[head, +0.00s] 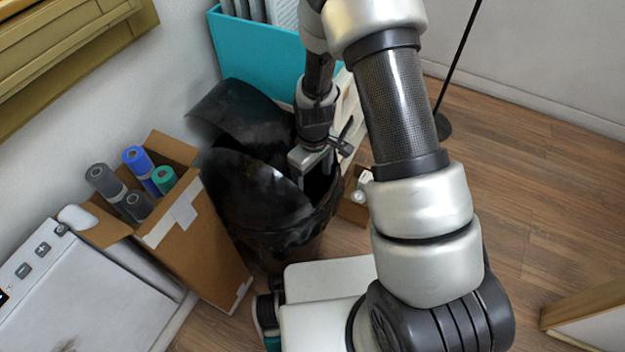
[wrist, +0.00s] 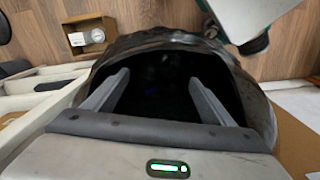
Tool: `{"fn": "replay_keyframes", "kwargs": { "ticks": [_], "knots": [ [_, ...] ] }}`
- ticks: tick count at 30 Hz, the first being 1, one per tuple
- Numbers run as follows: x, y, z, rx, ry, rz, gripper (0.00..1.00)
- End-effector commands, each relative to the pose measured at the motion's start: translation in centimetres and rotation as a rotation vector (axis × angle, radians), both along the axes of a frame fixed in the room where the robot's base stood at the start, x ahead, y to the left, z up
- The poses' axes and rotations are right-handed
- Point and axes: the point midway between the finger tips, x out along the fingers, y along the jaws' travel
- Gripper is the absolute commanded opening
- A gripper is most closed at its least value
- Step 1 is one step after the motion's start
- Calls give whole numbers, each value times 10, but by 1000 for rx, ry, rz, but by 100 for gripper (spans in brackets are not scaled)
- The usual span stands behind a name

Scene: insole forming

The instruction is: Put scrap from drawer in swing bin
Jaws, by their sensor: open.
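The black swing bin (head: 265,205) stands on the floor at the middle of the head view, with its dark lid tilted so that the mouth gapes. My gripper (head: 312,180) is over the bin's opening, pointing down. In the wrist view the two fingers of my gripper (wrist: 155,95) are spread apart with nothing between them, over the dark mouth of the bin (wrist: 240,85). The inside of the bin is too dark to make out any scrap. The drawer cannot be made out in either view.
A cardboard box (head: 200,235) with several rolls stands left of the bin. A teal container (head: 258,58) is behind it. A white machine (head: 80,295) is at lower left. Open floor lies to the right.

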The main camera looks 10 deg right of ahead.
Motion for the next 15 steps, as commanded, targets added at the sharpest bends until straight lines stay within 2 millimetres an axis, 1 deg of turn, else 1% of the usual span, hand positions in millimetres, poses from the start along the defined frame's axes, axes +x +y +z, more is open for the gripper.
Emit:
{"fn": "replay_keyframes", "kwargs": {
  "ticks": [1, 6, 12, 15],
  "knots": [
    [1, -1, 14, -1, -3, -3, 78],
    [1, 0, 57, 0, -5, -3, 78],
    [1, 1, 105, 1, -4, 0, 78],
    [1, 1, 126, 3, -4, 0, 78]
  ]
}}
